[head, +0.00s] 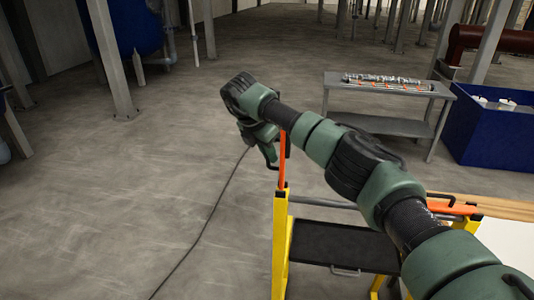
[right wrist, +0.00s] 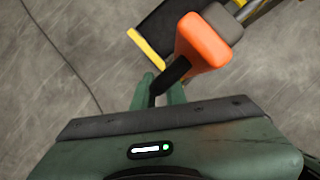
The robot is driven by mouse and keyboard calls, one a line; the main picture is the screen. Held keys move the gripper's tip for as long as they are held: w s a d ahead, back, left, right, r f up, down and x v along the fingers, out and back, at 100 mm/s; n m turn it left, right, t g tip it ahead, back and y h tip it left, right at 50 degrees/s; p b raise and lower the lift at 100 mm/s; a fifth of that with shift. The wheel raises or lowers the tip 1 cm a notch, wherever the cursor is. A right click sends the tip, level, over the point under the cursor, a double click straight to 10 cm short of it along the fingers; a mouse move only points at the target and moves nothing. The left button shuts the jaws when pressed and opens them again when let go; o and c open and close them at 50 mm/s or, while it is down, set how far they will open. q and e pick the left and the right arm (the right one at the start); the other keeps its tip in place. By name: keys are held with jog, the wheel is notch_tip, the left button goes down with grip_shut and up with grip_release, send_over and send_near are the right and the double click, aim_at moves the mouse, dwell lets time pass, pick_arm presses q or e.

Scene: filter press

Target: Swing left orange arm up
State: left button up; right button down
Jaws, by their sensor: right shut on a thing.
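The left orange arm (head: 282,172) stands nearly upright on top of the left yellow post (head: 281,240) of the press frame. In the right wrist view its orange end (right wrist: 203,42) is close, and a black handle (right wrist: 173,75) runs from it between my fingers. My right gripper (head: 271,158) reaches over from the right and is shut on that handle. In the right wrist view the gripper's green fingers (right wrist: 160,92) lie on both sides of the handle. My left gripper is not in view.
A second orange arm (head: 453,208) lies level at the right of the frame. A black tray (head: 335,247) sits low between the yellow posts. A grey bench (head: 375,124) and a blue bin (head: 495,132) stand behind.

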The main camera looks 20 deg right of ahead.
pick_arm(q)
jog(key=shift+d, duration=0.1)
pick_arm(e)
jog(key=shift+f, duration=0.1)
jog(key=shift+a, duration=0.1)
jog(key=c, duration=1.7)
grip_release()
pick_arm(q)
jog(key=shift+d, duration=0.25)
pick_arm(e)
jog(key=shift+a, duration=0.1)
jog(key=shift+w, duration=0.1)
pick_arm(q)
jog(key=shift+a+f, duration=0.1)
